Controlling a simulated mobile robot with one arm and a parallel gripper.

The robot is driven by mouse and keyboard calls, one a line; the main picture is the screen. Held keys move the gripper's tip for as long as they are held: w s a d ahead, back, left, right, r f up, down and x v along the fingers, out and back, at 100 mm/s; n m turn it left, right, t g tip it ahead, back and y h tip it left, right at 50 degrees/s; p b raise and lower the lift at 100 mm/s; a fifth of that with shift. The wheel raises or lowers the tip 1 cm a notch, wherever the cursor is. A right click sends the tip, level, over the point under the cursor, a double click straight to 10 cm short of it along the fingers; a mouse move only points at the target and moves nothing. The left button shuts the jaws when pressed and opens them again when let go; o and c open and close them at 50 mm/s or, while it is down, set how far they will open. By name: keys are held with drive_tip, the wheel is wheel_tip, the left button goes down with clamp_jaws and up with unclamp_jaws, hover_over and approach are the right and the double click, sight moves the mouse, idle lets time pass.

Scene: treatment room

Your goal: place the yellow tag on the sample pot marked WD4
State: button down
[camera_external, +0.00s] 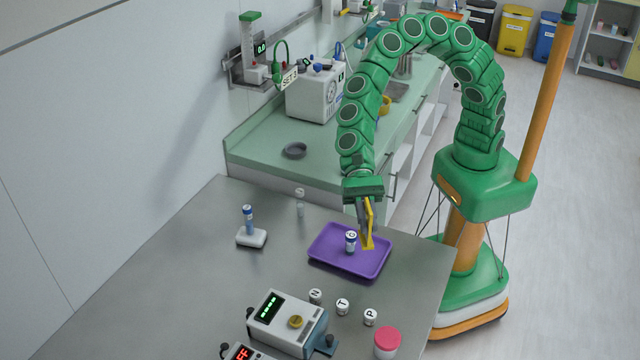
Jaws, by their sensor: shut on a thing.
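My gripper (364,226) hangs pointing down over the purple tray (330,264). It is shut on a narrow yellow piece (369,230), which looks like the yellow tag; its edges against the fingers are hard to make out. A small white and blue pot (351,244) with a dark mark on its lid stands upright in the tray, just left of the yellow piece. I cannot tell whether they touch. The marking WD4 is not readable on any pot. Small white-topped pots marked N (315,296), T (343,306) and P (370,316) stand in front of the tray.
A blue-topped tube (248,219) stands in a white holder (251,239) at left; a pale vial (300,208) stands behind. A box with a green display (283,318) and a red-lidded jar (387,342) are at the front. The steel table (190,275) is clear at left.

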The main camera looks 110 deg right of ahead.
drive_tip(key=s+a+r+n+g, duration=0.1)
drive_tip(key=s+a+n+g, duration=0.2)
drive_tip(key=s+a, duration=0.7)
hover_over(388, 337)
drive_tip(key=shift+f, duration=6.3)
drive_tip(key=shift+f, duration=0.1)
drive_tip(key=c, duration=1.2)
unclamp_jaws()
drive_tip(key=shift+o, duration=0.2)
